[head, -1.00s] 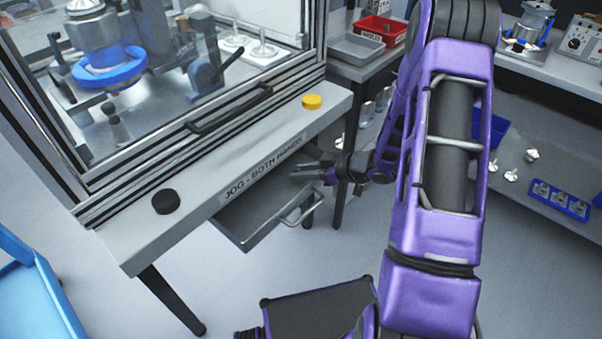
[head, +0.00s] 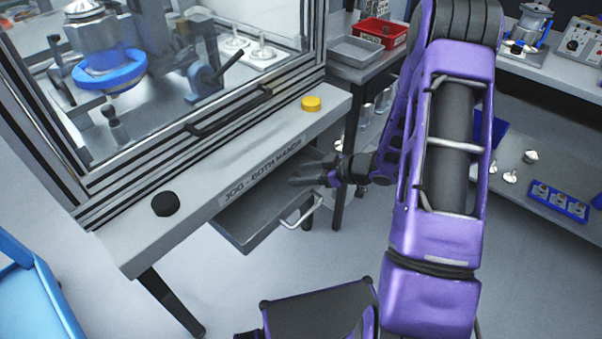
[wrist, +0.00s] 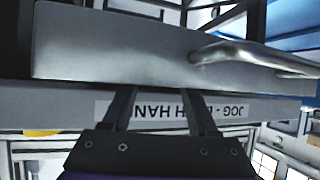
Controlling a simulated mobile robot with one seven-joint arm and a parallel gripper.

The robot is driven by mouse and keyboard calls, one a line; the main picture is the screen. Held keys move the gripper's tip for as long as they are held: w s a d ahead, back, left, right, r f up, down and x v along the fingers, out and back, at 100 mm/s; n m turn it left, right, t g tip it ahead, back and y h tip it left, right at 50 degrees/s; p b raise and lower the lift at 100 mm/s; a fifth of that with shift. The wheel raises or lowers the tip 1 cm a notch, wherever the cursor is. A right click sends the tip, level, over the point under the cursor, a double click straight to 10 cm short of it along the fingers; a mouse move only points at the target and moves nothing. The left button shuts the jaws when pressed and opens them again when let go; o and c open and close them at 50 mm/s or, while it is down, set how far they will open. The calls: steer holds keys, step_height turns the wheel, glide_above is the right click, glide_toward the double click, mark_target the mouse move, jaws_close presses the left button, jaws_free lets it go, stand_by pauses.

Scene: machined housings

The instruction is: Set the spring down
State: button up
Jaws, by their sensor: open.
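I see no spring in either view. My gripper (head: 303,179) is open, with nothing visible between its fingers. It is in front of the bench's front edge, by the grey drawer (head: 262,225) and above its bar handle (head: 304,214). In the wrist view the two dark fingers (wrist: 160,108) are spread apart across the "JOG - BOTH HANDS" label, with the drawer front (wrist: 120,45) and handle (wrist: 250,54) beyond them. The drawer sticks out under the bench; I cannot make out what is in it.
The bench ledge (head: 235,165) carries a black button (head: 165,204) and a yellow button (head: 311,103). A glazed enclosure (head: 150,70) stands behind. A grey tray (head: 354,51) and red bin (head: 380,32) are at the back. A blue bin (head: 30,300) is at lower left. Open floor lies in front.

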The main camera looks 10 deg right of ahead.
steer(key=p+v, duration=0.1)
steer(key=v, duration=1)
steer(key=shift+d+p, duration=0.2)
steer(key=shift+p, duration=0.2)
steer(key=shift+s, duration=0.15)
